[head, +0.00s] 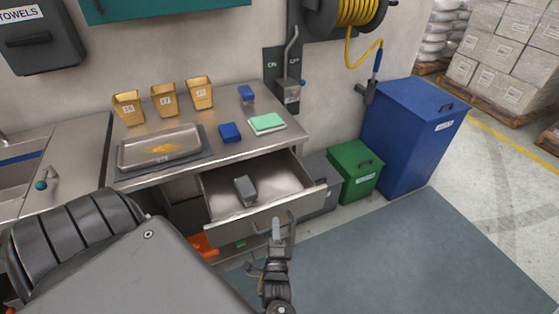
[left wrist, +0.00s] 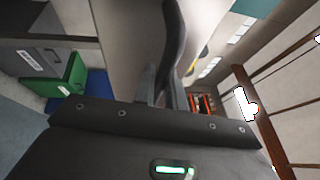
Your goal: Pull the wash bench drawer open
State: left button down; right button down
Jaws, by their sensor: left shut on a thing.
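The wash bench drawer (head: 265,215) stands pulled out from under the steel bench top, and its inside shows. A dark grey block (head: 245,189) lies in it. The drawer's dark bar handle (head: 290,222) is on its front, and a dark curved bar, which looks like the same handle, shows in the left wrist view (left wrist: 174,40). My left gripper (head: 277,229) is at the drawer front, shut on the handle. Its fingers meet the bar in the left wrist view (left wrist: 160,88). My right gripper is not in view.
The bench top holds a steel tray (head: 122,154), several tan cups, blue items and a green sponge-like block (head: 267,122). A green bin (head: 354,172) and a tall blue bin (head: 410,140) stand right of the drawer. The floor mat (head: 400,260) in front is clear.

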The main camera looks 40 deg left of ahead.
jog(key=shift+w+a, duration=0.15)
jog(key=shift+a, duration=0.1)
pick_arm(q)
jog(key=c, duration=1.5)
grip_release()
jog(key=shift+o, duration=0.2)
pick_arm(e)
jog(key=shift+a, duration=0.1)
